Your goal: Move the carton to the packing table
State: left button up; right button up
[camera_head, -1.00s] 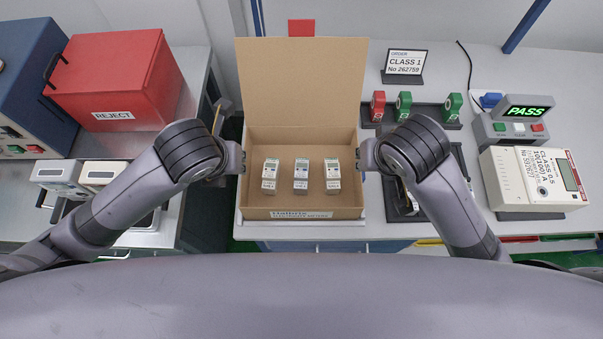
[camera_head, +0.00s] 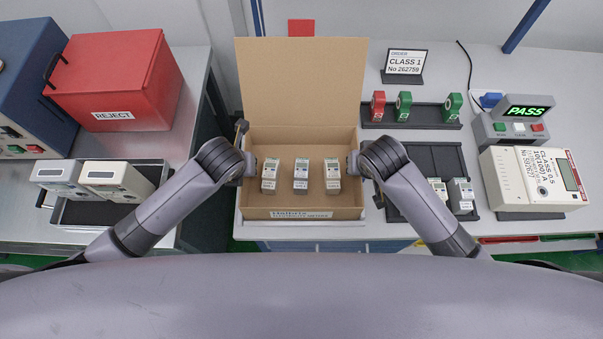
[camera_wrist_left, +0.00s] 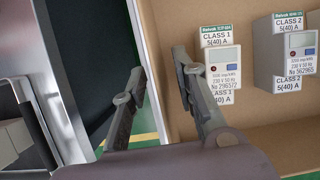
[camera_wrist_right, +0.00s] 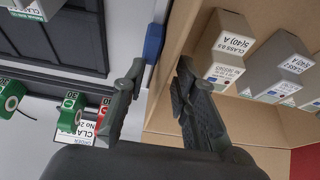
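The open cardboard carton (camera_head: 300,212) stands on the bench in the middle of the head view, its lid raised at the back. Three small grey-white meters (camera_head: 301,176) stand in a row inside it. My left gripper (camera_head: 246,168) is at the left side wall; in the left wrist view its open fingers (camera_wrist_left: 158,68) have one outside and one inside the wall. My right gripper (camera_head: 356,166) is at the right side wall; in the right wrist view its open fingers (camera_wrist_right: 157,76) also straddle the wall. Gaps show beside the wall. I cannot identify the packing table.
A red reject box (camera_head: 118,82) and a tray (camera_head: 75,212) with two meters stand on the left bench. Right of the carton are a dark tray (camera_head: 432,160) with small meters, a rack of red and green items (camera_head: 425,115), and a reference meter (camera_head: 535,180). A gap separates the benches.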

pick_arm(q)
jog(key=shift+c, duration=0.4)
pick_arm(e)
jog(key=shift+c, duration=0.4)
pick_arm(q)
grip_shut()
pick_arm(e)
grip_shut()
